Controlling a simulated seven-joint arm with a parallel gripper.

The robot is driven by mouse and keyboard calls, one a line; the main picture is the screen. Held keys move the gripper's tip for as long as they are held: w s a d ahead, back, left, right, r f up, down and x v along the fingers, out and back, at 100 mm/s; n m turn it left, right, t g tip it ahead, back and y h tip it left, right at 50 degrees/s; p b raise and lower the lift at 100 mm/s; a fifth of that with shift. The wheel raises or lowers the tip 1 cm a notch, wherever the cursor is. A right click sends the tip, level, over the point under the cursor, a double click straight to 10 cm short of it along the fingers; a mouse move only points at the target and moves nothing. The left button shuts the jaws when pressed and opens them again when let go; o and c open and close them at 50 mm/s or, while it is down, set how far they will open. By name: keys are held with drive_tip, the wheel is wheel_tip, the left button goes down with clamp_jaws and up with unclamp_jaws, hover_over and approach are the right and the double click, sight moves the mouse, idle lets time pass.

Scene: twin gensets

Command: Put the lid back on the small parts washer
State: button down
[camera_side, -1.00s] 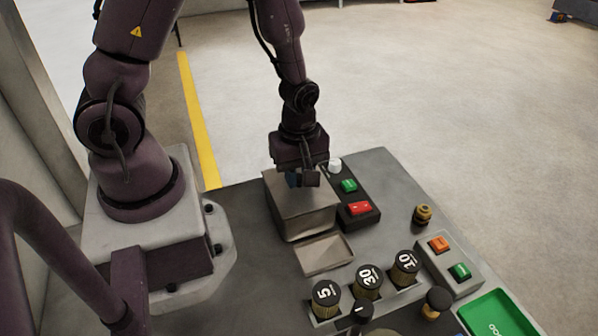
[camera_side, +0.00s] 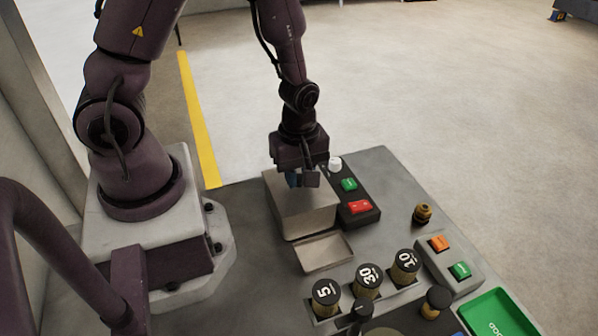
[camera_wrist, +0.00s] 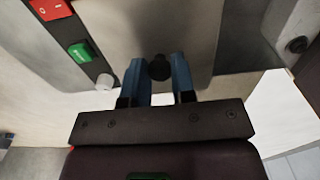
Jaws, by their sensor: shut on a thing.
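The small parts washer (camera_side: 308,224) is a grey metal box on the bench, in the middle of the side view. Its lid (camera_side: 318,204) is a flat grey plate at the top of the box. My gripper (camera_side: 301,182) points down over the box, with its blue fingers close to the plate. In the wrist view my gripper (camera_wrist: 160,74) is shut on the dark round knob (camera_wrist: 159,67) of the lid (camera_wrist: 215,35). The lid looks level and at the box's rim; whether it is fully seated I cannot tell.
A shallow empty metal tray (camera_side: 324,265) lies in front of the washer. A panel with a red switch (camera_side: 360,208), green button (camera_side: 349,185) and white knob (camera_side: 335,165) stands close on its right. Several numbered cylinders, including the 5 (camera_side: 326,292), stand nearer the camera.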

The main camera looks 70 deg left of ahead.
idle(0.4)
drive_tip(key=shift+c, duration=1.9)
unclamp_jaws()
drive_tip(key=shift+r, duration=3.5)
clamp_jaws()
